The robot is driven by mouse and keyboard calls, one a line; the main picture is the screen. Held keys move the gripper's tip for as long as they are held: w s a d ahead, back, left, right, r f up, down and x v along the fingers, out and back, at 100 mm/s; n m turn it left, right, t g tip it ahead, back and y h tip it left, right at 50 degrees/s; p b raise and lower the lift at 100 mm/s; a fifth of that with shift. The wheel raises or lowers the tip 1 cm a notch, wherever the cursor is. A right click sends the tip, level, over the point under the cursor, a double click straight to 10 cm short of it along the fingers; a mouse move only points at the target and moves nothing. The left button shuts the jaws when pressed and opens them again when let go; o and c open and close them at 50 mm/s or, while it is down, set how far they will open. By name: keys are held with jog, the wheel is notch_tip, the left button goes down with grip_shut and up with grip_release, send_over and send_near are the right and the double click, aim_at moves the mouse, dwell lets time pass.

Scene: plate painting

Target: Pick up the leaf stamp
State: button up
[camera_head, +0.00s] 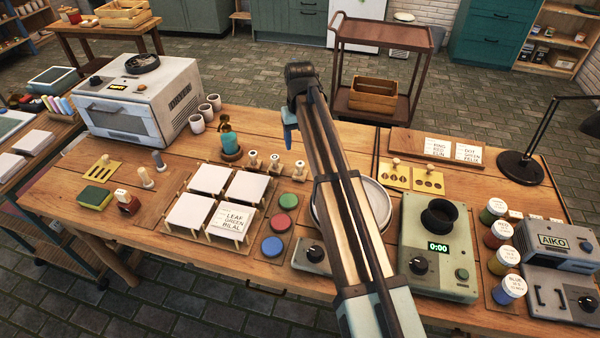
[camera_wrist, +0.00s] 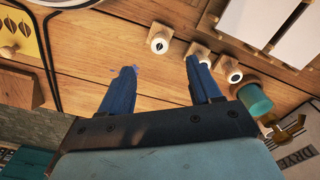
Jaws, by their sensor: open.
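Three small wooden stamps with round pale knobs stand in a row on the table behind the white tiles. The stamp at the right of the row (camera_head: 299,170) bears a dark leaf-like mark on its knob in the wrist view (camera_wrist: 159,40). The middle stamp (camera_head: 274,164) and left stamp (camera_head: 253,160) have dark marks too small to tell. My gripper (camera_head: 289,135) is above the table, behind the row. In the wrist view my two blue fingers (camera_wrist: 160,78) are spread apart with nothing between them, and the stamps lie beyond their tips.
White tiles (camera_head: 248,187) on racks and coloured pads (camera_head: 287,202) lie in front. A plate (camera_head: 376,205) sits partly behind my arm. Stencil plates (camera_head: 428,181) lie to the right.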

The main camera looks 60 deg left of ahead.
aim_at(300, 164)
notch_tip(300, 164, down, 11)
jog(key=shift+d+r, duration=0.1)
jog(key=c, duration=1.1)
dwell(0.3)
notch_tip(300, 164, up, 10)
dwell(0.6)
